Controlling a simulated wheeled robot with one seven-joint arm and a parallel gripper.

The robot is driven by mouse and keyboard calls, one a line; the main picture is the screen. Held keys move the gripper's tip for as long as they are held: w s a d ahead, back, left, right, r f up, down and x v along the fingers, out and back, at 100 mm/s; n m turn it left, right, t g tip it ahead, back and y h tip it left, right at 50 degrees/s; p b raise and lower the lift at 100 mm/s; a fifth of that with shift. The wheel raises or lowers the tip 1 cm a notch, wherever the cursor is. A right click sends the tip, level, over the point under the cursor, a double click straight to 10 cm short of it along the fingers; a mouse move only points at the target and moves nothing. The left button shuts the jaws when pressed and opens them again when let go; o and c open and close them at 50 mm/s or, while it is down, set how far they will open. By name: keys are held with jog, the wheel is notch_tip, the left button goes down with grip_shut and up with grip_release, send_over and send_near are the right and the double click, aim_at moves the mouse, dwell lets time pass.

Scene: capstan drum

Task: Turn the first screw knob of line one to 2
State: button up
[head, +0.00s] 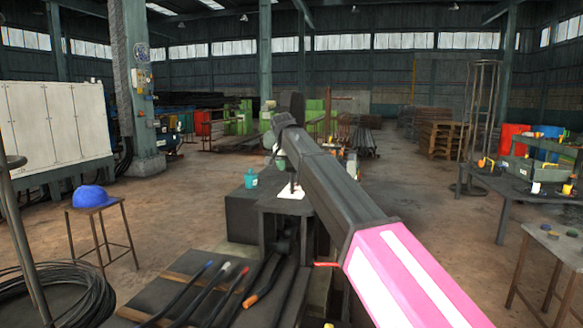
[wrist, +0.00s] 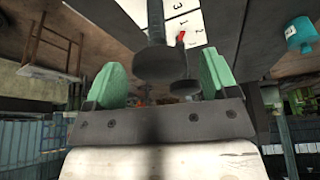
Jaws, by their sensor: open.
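My gripper (wrist: 162,66) is open, with its two green pads apart. A dark knob (wrist: 158,62) on a round post shows between the pads in the wrist view; I cannot tell whether either pad touches it. A second dark round part (wrist: 184,88) shows behind it. A white dial plate (wrist: 190,14) with black digits lies beside the knob, and a small red pointer (wrist: 182,35) shows on it near the digit 1; its exact reading is unclear. In the head view the plate (head: 291,192) sits on a dark stand, and my arm hides most of the gripper.
A teal container (head: 251,178) stands left of the plate; it also shows in the wrist view (wrist: 300,34). Dark rods with coloured ends (head: 232,268) lie in front of the stand. A stool with a blue helmet (head: 90,196) is at left, and a workbench (head: 505,186) at right.

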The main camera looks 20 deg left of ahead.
jog(key=c, duration=0.9)
